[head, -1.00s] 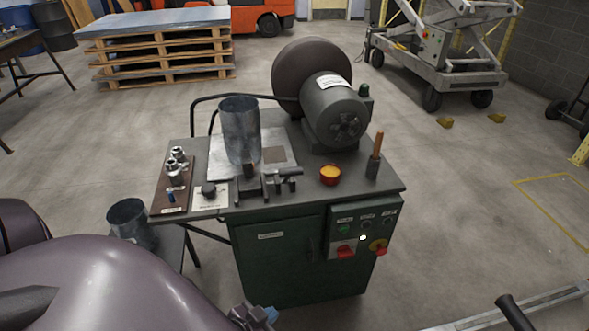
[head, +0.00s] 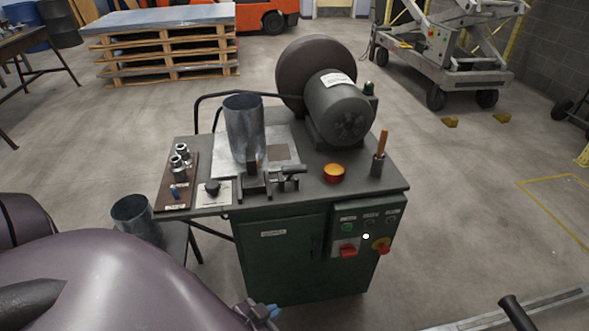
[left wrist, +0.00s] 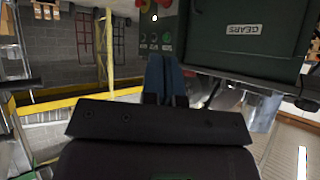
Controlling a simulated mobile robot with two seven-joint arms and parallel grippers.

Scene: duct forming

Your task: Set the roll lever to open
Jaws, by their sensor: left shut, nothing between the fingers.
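The duct forming machine has a dark bench top (head: 320,194) on a green cabinet (head: 281,262). On it stand a brown board with metal fittings and a small blue-tipped lever (head: 175,191), a black knob (head: 212,187) on a white plate, and a dark clamp-like mechanism (head: 262,180) with a short bar. The labels are too small to read, so I cannot tell which is the roll lever. My left gripper (head: 264,312) is low in front of the cabinet, below the bench top. In the left wrist view its blue fingers (left wrist: 165,78) are together and empty. My right gripper is out of view.
A grey sheet-metal cylinder (head: 245,130) stands on the bench beside the motor (head: 338,108). A control panel (head: 361,236) with red switches is on the cabinet's front right. A metal bucket (head: 136,218) stands at the left.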

